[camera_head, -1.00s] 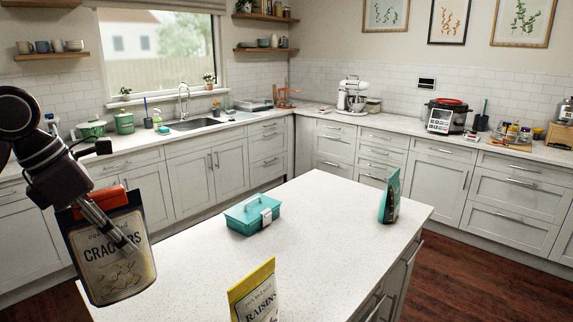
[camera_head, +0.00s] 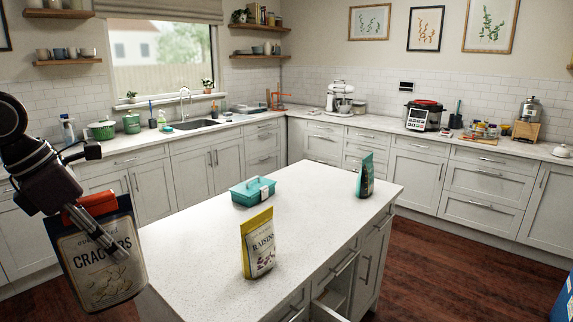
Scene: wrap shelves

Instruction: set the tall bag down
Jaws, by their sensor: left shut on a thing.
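The tall bag, a dark crackers bag (camera_head: 98,262) with a cream label and an orange strip at its top, hangs slightly tilted at the left in the head view. My left gripper (camera_head: 98,228) is shut on it near the top, with one finger across its front. The bag is at the island's left end and hides part of the edge there. I cannot tell its height over the white island top (camera_head: 190,240). My right gripper is not in view.
A yellow raisins bag (camera_head: 258,243) stands upright near the island's front edge. A teal box (camera_head: 252,191) sits behind it, and a teal and dark bag (camera_head: 365,176) stands at the far right. The island's left part is clear. An open drawer (camera_head: 330,305) shows below the front.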

